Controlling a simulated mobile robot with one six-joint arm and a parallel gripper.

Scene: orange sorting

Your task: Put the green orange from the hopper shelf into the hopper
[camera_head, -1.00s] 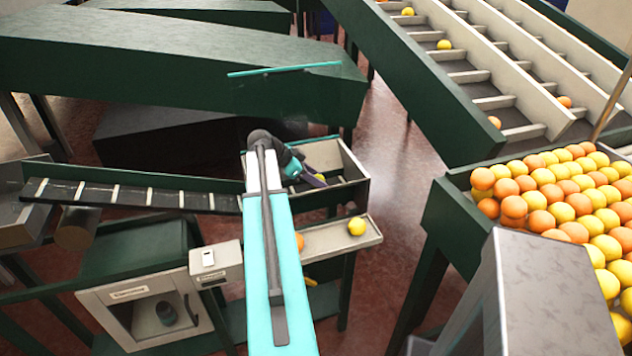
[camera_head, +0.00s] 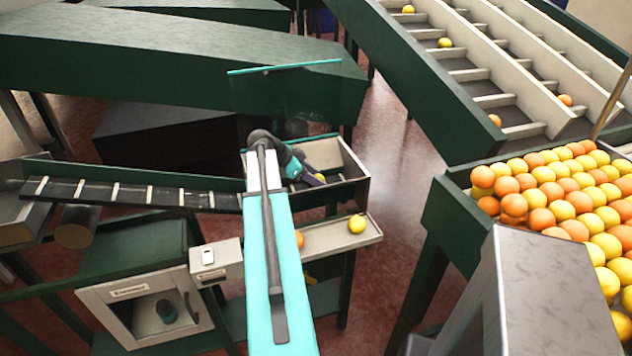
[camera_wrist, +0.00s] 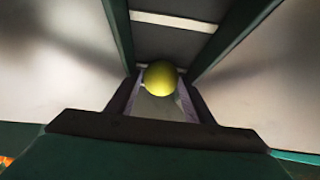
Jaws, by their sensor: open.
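My gripper (camera_head: 316,179) is down inside the hopper (camera_head: 352,165), a pale open-topped bin at the end of the slatted conveyor. In the wrist view my gripper (camera_wrist: 160,92) is open, with a finger on each side. A yellow-green orange (camera_wrist: 160,76) sits at the fingertips, between or just beyond them; I cannot tell whether it touches either finger. The hopper's pale walls (camera_wrist: 60,60) slope on both sides. The hopper shelf (camera_head: 335,236) is below the hopper, with a yellow orange (camera_head: 357,224) at its right end and an orange-coloured one (camera_head: 299,240) partly hidden by my arm.
The slatted conveyor (camera_head: 130,193) runs left from the hopper. A clear teal-edged panel (camera_head: 285,95) stands behind it. A white cabinet (camera_head: 150,305) holding a dark cup is at lower left. A bin of many oranges (camera_head: 560,190) is at right, with open floor between.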

